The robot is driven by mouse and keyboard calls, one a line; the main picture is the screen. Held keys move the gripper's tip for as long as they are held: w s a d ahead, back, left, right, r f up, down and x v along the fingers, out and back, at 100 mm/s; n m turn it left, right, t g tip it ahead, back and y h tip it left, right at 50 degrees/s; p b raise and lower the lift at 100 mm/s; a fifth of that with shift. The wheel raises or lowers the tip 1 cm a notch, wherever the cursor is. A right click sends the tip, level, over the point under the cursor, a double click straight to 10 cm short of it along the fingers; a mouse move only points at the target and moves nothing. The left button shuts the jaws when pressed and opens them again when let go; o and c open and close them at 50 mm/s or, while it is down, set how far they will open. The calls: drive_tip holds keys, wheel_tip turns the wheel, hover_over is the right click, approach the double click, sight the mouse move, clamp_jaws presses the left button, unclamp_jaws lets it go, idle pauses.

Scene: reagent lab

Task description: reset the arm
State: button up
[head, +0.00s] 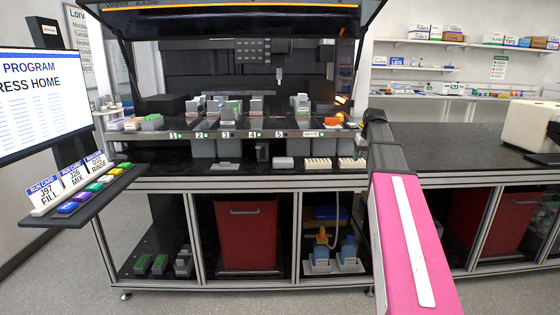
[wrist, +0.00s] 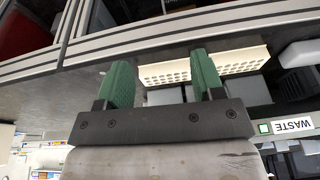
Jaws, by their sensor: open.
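My arm (head: 410,235), with a pink link, reaches from the lower right of the head view toward the deck of the lab machine. My gripper (wrist: 162,66) shows in the wrist view with its two green fingers spread apart and nothing held. That view is upside down. Beyond the fingers is a cream rack (wrist: 202,64) with rows of holes, apart from the fingers as far as I can tell. My gripper's fingers cannot be made out in the head view.
The bench front edge (head: 240,184) runs below the machine. Cream racks (head: 318,164) and a pale box (head: 283,162) stand along it. A WASTE label (wrist: 293,125) is near. A screen (head: 42,100) and button shelf (head: 85,190) stand at left. The right counter (head: 450,145) is mostly clear.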

drive_tip(key=s+a+f+g, duration=0.1)
drive_tip(key=s+a+f, duration=0.25)
drive_tip(key=f, duration=0.35)
drive_tip(key=s+a+f, duration=0.2)
drive_tip(key=s+f, duration=0.2)
drive_tip(key=f, duration=0.3)
drive_tip(key=s+a+f+g, duration=0.1)
drive_tip(key=s+a+f, duration=0.2)
drive_tip(key=f, duration=0.4)
drive_tip(key=s+a+f, duration=0.3)
drive_tip(key=s+f, duration=0.5)
drive_tip(key=s+a+f+g, duration=0.1)
drive_tip(key=s+a+f, duration=0.3)
drive_tip(key=s+f, duration=0.4)
drive_tip(key=shift+s, duration=0.3)
